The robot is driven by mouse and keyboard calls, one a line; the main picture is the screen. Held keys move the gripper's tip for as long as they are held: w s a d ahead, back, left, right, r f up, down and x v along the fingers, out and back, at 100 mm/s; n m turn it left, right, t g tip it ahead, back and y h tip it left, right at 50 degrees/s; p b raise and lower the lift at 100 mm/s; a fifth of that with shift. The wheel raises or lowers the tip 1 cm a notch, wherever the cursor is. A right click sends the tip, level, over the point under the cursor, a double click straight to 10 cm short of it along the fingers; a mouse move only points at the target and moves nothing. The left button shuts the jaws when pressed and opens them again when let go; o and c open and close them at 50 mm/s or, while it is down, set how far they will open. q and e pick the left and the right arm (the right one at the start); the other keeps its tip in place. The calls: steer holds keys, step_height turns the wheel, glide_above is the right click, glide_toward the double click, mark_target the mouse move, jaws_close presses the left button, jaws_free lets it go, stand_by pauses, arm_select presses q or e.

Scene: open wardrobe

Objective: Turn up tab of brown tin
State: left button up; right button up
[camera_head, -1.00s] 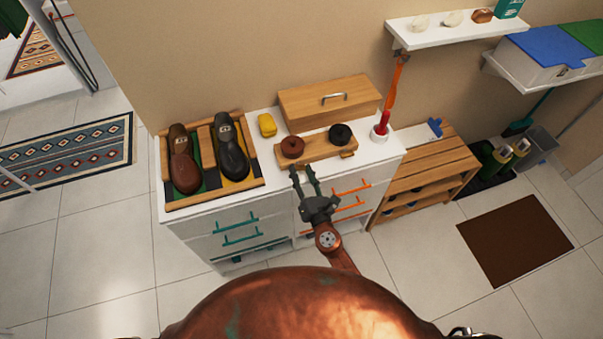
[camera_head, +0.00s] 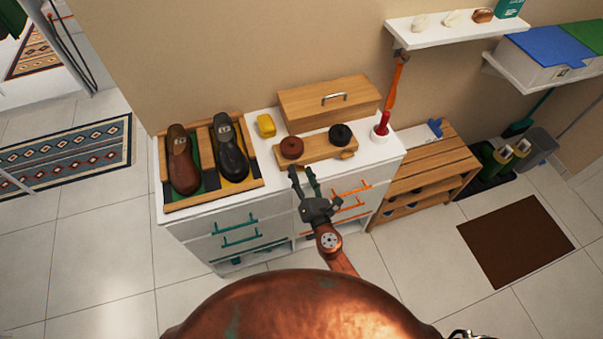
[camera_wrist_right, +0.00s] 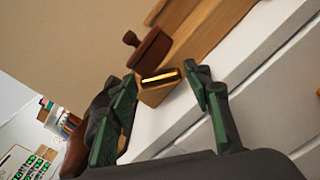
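The brown tin (camera_head: 292,147) is a small round tin at the left end of a wooden tray on the white cabinet. In the right wrist view the brown tin (camera_wrist_right: 153,48) shows a small knob on its upper left. A shiny gold-brown piece (camera_wrist_right: 161,77) lies in front of it at the tray's near end; I cannot tell whether this is the tab. My right gripper (camera_head: 301,171) is open and empty in front of the tin; in the wrist view the gripper (camera_wrist_right: 162,80) frames the gold-brown piece without visible contact. My left gripper is not in view.
The wooden tray (camera_head: 318,146) also holds a black tin (camera_head: 340,134). A wooden box (camera_head: 328,101) stands behind. A yellow block (camera_head: 266,125) and a shoe tray (camera_head: 214,201) lie left; a red-handled item (camera_head: 382,125) stands right. The white cabinet (camera_head: 275,205) has protruding drawer handles.

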steer(key=shift+o, duration=1)
